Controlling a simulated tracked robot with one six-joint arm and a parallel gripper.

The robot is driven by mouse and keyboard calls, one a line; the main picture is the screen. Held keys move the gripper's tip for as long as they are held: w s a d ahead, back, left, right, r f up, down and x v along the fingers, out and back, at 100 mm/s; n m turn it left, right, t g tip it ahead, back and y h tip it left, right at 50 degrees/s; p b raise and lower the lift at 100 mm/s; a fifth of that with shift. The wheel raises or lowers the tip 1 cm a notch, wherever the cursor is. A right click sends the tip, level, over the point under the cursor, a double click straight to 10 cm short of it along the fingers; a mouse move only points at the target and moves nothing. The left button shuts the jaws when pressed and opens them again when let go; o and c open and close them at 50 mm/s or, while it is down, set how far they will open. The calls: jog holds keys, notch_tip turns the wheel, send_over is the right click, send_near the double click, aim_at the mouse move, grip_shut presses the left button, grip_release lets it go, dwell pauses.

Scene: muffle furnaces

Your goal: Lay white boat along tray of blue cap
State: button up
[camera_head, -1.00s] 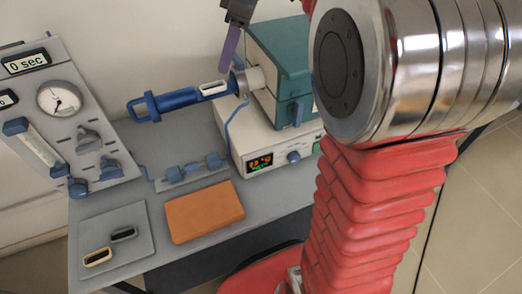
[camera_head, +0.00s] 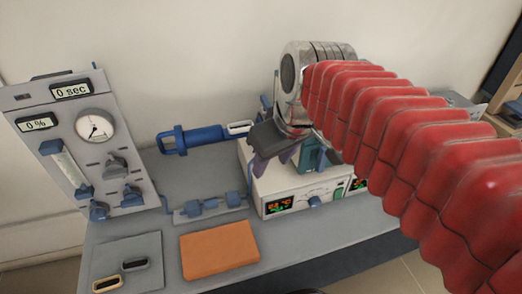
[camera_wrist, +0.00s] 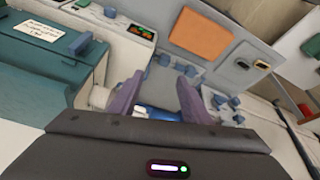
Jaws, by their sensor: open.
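The blue cap (camera_head: 195,138) has a handle at its left end and lies horizontally, with its right end near the furnace. The white boat (camera_head: 238,127) shows as a pale oblong on the tray at the cap's right end. It seems to lie along the tray; my gripper partly hides that end. My gripper (camera_head: 273,160), with purple fingers, is open just right of the boat, in front of the furnace. In the wrist view my gripper (camera_wrist: 160,78) has its fingers apart, with part of the blue cap (camera_wrist: 158,112) visible beyond and between them.
The white furnace base (camera_head: 285,190) with its display stands below my gripper. A gauge panel (camera_head: 85,150) is at left. An orange block (camera_head: 220,249) and a grey mat (camera_head: 148,249) with a dark boat (camera_head: 135,264) and a cream-rimmed boat (camera_head: 107,283) lie in front.

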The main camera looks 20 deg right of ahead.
jog(key=s+f+m+t, duration=0.1)
jog(key=s+f+m, duration=0.2)
jog(key=s+f, duration=0.2)
jog(key=shift+s+d+h, duration=0.15)
jog(key=shift+s+h, duration=0.25)
jog(key=shift+s, duration=0.1)
jog(key=shift+c, duration=0.4)
dwell(0.5)
